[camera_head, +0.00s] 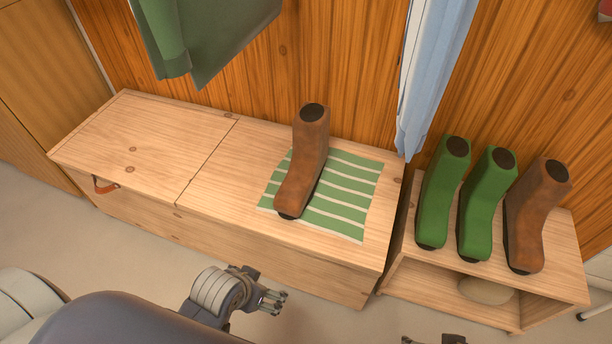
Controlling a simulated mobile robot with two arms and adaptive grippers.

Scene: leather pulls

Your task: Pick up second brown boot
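One brown boot (303,160) stands on a green and white striped mat (345,208) on the long wooden bench. Another brown boot (535,215) stands at the right end of the low shelf, beside two green boots. My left gripper (274,302) is in front of the bench, empty and apart from the boots. Its fingers are small in view, so their opening is unclear. Only a small part of my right gripper (432,340) shows at the bottom edge, in front of the shelf. It touches no boot in view.
Two green boots (442,190) (486,205) stand on the low wooden shelf (562,262). A rounded pale thing (486,291) lies in its lower compartment. Green cloth (222,35) and blue cloth (436,75) hang above. The left half of the bench (130,135) is bare.

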